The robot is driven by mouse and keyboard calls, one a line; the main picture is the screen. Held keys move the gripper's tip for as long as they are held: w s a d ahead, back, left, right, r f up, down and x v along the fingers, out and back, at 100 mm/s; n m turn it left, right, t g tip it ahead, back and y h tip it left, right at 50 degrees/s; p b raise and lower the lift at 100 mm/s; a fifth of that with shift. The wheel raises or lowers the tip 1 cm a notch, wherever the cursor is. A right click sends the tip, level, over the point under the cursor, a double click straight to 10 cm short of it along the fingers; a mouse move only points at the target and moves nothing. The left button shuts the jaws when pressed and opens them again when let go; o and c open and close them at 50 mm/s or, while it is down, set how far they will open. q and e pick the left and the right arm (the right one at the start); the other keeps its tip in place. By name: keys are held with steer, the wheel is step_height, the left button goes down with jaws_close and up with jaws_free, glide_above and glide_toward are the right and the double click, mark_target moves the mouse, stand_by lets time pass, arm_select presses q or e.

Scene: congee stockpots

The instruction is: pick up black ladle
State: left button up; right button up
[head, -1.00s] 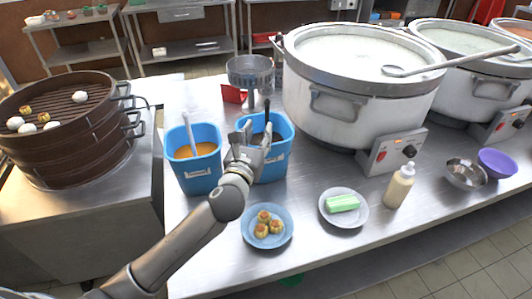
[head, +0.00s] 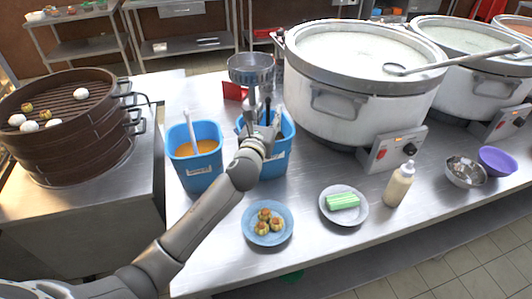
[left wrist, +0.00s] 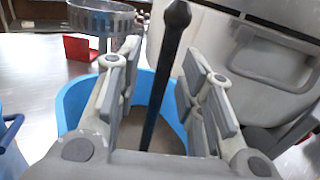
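The black ladle shows as a dark upright handle (left wrist: 165,75) in the left wrist view. It rises out of the right-hand blue bucket (left wrist: 75,100), and its lower end is hidden. In the head view its handle (head: 267,105) shows just above my gripper. My left gripper (head: 262,122) is over that bucket (head: 285,125). In the left wrist view my left gripper (left wrist: 160,80) is open, with a finger on each side of the handle and visible gaps between. My right gripper is not in view.
A second blue bucket (head: 197,173) with orange contents and a pale handle stands to the left. A large stockpot (head: 335,115) stands close on the right. A perforated metal container (head: 251,70) is behind. Plates with food (head: 250,237) are in front.

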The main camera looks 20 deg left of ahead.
arm_select(q)
steer(key=c, duration=0.7)
jaws_close()
step_height(320, 180, up, 10)
steer(key=shift+f+p, duration=0.2)
steer(key=shift+p, duration=0.45)
step_height(320, 180, up, 12)
steer(key=p, duration=1.3)
steer(key=shift+r, duration=0.1)
